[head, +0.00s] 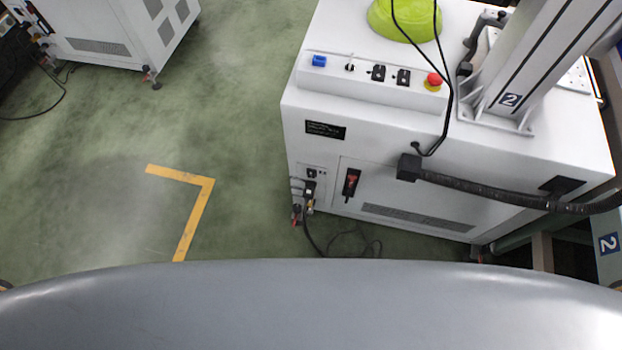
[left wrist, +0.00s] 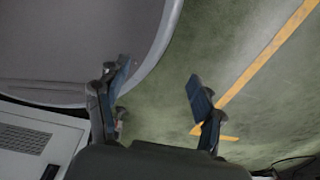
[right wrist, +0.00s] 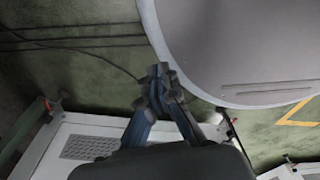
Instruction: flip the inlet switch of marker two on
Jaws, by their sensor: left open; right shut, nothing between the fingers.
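Marker two is a white cabinet (head: 400,145) at the right of the head view, with a "2" label (head: 510,99) on its column. Low on its front left is an inlet plate with a small black switch-like part (head: 311,173) above a plugged-in cord (head: 309,191). Beside it is a black switch with a red part (head: 351,182). On or off cannot be told for either. My left gripper (left wrist: 158,73) is open and empty over the floor in the left wrist view. My right gripper (right wrist: 160,73) is shut and empty. Neither gripper shows in the head view.
A top control panel (head: 370,85) carries a blue button, several switches and a red emergency stop (head: 433,81). A thick black hose (head: 480,188) crosses the cabinet front. Another white cabinet (head: 110,35) stands at the far left. The green floor (head: 100,210) between is clear.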

